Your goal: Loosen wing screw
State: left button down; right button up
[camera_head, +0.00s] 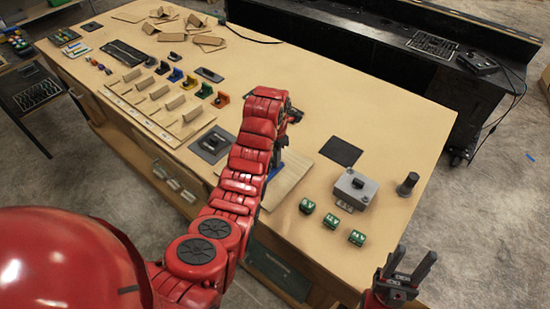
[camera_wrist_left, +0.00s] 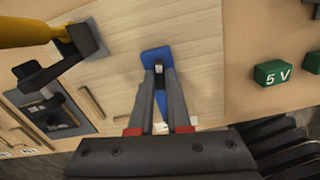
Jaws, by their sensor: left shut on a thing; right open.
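My left arm reaches over the table in the head view and hides most of a blue fixture (camera_head: 276,170) on a light wooden board (camera_head: 292,185). In the left wrist view the blue fixture (camera_wrist_left: 156,56) stands on the board (camera_wrist_left: 195,70). My left gripper (camera_wrist_left: 159,72) is shut at this fixture, its fingertips close together on a small part. That part, seemingly the wing screw, is mostly hidden between the fingers. My right gripper (camera_head: 412,262) is open and empty, off the table's near edge at lower right.
Several green voltage blocks (camera_head: 331,221), a grey box (camera_head: 355,188) and a dark cylinder (camera_head: 407,184) stand right of the board. A black bracket (camera_wrist_left: 85,40) with a yellow part (camera_wrist_left: 28,33) is left of the fixture in the wrist view. The table's far right is clear.

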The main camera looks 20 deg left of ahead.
pick_arm(q)
jog(key=shift+s+f+n, duration=0.15)
jog(key=shift+f+n, duration=0.05)
jog(key=shift+n, duration=0.8)
jog(key=c, duration=1.2)
grip_release()
jog(key=o, duration=0.3)
jog(key=shift+a, duration=0.1)
jog(key=shift+o, duration=0.2)
jog(key=shift+r, duration=0.2)
notch_tip(320, 180, up, 17)
jog(key=p, duration=0.5)
jog(key=shift+w, duration=0.2)
